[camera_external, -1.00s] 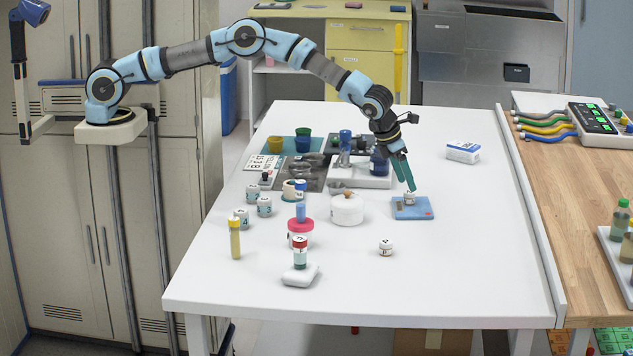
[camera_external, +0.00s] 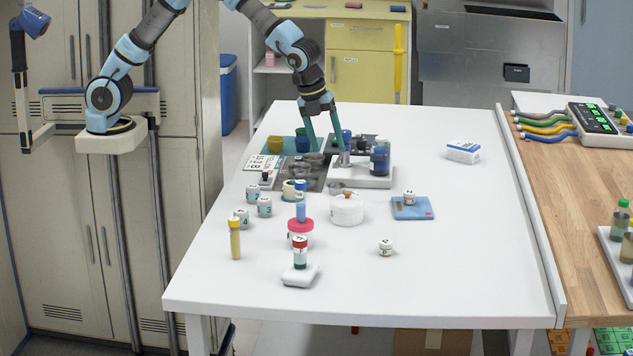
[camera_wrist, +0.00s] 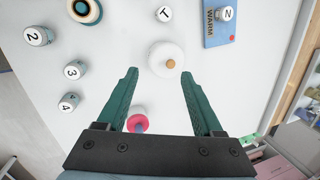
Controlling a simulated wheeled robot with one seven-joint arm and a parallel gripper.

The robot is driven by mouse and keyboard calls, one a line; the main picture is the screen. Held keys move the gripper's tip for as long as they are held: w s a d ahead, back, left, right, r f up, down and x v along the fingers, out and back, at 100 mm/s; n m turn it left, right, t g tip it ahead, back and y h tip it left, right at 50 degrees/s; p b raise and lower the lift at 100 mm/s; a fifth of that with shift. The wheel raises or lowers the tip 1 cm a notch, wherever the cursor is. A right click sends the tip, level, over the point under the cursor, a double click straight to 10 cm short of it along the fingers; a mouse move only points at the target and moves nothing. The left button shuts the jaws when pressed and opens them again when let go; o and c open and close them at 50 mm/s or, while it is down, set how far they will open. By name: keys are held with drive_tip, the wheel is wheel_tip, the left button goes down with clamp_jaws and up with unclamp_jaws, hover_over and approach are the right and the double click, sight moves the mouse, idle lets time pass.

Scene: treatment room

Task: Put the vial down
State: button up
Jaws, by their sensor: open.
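A small white-capped vial (camera_external: 409,197) stands upright on the blue pad (camera_external: 424,212) at the right of the white table. In the wrist view, a vial marked N (camera_wrist: 227,13) stands on the blue pad marked WARM (camera_wrist: 216,37) at top right. My gripper (camera_external: 327,148) is open and empty over the back left of the table, near the dark tray area and well away from that pad. The fingers also show apart in the wrist view (camera_wrist: 160,73), with nothing held between them.
A white lidded pot (camera_external: 347,210) stands mid-table. A similar vial (camera_external: 385,248) stands alone near the front. Several capped vials (camera_external: 264,207) and a yellow tube (camera_external: 235,240) are at left. A blue jar (camera_external: 379,162) stands near my fingers. The table's right side is mostly clear.

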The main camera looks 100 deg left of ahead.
drive_tip(key=s+a+n+g+h, duration=0.1)
drive_tip(key=s+n, duration=1.7)
drive_tip(key=s, duration=1.1)
drive_tip(key=shift+s+a+f+n, duration=0.15)
drive_tip(key=shift+s+a+n, duration=0.15)
drive_tip(key=shift+a+n, duration=0.1)
drive_tip(key=shift+o, duration=0.6)
drive_tip(key=w+a+f+b, duration=0.2)
drive_tip(key=w, duration=0.9)
drive_tip(key=w+a+f+b, duration=0.2)
drive_tip(key=w, duration=0.9)
drive_tip(key=w+a+f+b, duration=0.1)
drive_tip(key=w+a, duration=0.2)
drive_tip(key=w, duration=0.9)
drive_tip(key=shift+n, duration=0.3)
drive_tip(key=f, duration=0.3)
drive_tip(key=f+p, duration=0.1)
drive_tip(key=f, duration=0.1)
drive_tip(key=shift+w+d+f, duration=0.1)
drive_tip(key=shift+w+f, duration=0.15)
drive_tip(key=shift+w+d+f+p, duration=0.15)
drive_tip(key=shift+f+p, duration=0.25)
drive_tip(key=shift+f, duration=0.5)
drive_tip(key=shift+w+f+p, duration=0.15)
drive_tip(key=shift+f+p, duration=0.3)
drive_tip(key=shift+f, duration=0.45)
drive_tip(key=shift+w+d+f+p, duration=0.15)
drive_tip(key=shift+f+p, duration=0.25)
drive_tip(key=shift+f, duration=0.5)
